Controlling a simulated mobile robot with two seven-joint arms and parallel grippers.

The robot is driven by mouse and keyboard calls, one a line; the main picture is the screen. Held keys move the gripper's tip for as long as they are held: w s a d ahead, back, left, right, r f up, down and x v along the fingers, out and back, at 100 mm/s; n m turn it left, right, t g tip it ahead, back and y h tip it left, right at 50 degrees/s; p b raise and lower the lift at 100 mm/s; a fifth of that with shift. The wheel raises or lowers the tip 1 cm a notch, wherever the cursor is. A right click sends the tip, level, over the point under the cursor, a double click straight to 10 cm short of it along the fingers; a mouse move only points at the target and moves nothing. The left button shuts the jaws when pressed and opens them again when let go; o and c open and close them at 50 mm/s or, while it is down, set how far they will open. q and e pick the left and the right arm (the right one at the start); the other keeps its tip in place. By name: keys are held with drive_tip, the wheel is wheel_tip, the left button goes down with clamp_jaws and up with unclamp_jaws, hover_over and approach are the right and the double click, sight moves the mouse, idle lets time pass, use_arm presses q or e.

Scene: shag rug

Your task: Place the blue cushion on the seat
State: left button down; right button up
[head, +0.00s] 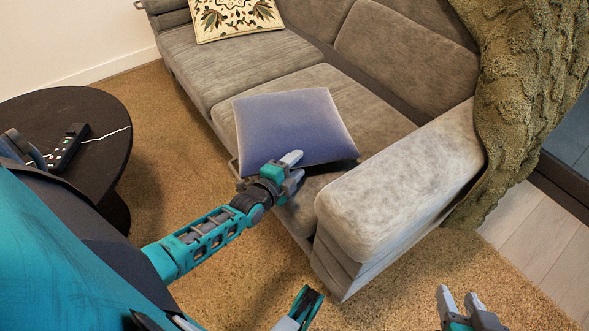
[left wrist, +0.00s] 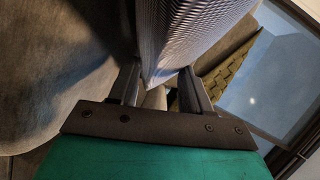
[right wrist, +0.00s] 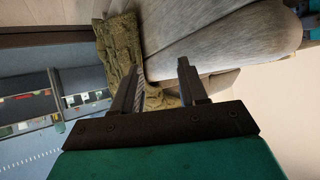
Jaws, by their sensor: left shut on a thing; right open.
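The blue cushion (head: 290,125) is over the near end of the grey sofa's seat (head: 335,95), beside the right armrest. My left gripper (head: 291,165) is shut on its near edge. In the left wrist view the cushion (left wrist: 185,35) runs between the fingers of the left gripper (left wrist: 163,88). I cannot tell whether its underside touches the seat. My right gripper (head: 458,299) is open and empty, low and right of the sofa's armrest. In the right wrist view the fingers of the right gripper (right wrist: 158,88) stand apart with nothing between them.
A patterned cushion (head: 235,14) lies on the far end of the sofa. The thick armrest (head: 400,185) stands right of the blue cushion, with a green knitted throw (head: 525,100) behind it. A round dark table (head: 100,110) with a power strip (head: 68,147) is at left.

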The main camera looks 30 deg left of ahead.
use_arm(q)
drive_tip(key=c, duration=0.8)
unclamp_jaws()
drive_tip(key=shift+s+f, duration=0.1)
drive_tip(key=o, duration=0.3)
use_arm(e)
drive_tip(key=shift+w+r, duration=0.15)
drive_tip(key=shift+d, duration=0.1)
use_arm(q)
drive_tip(key=p+v, duration=0.4)
drive_tip(key=v, duration=0.8)
use_arm(e)
drive_tip(key=shift+s+d+r+h, duration=0.3)
drive_tip(key=shift+s+d+r, duration=0.1)
drive_tip(key=shift+d+r, duration=0.35)
drive_tip(key=shift+a+r, duration=0.1)
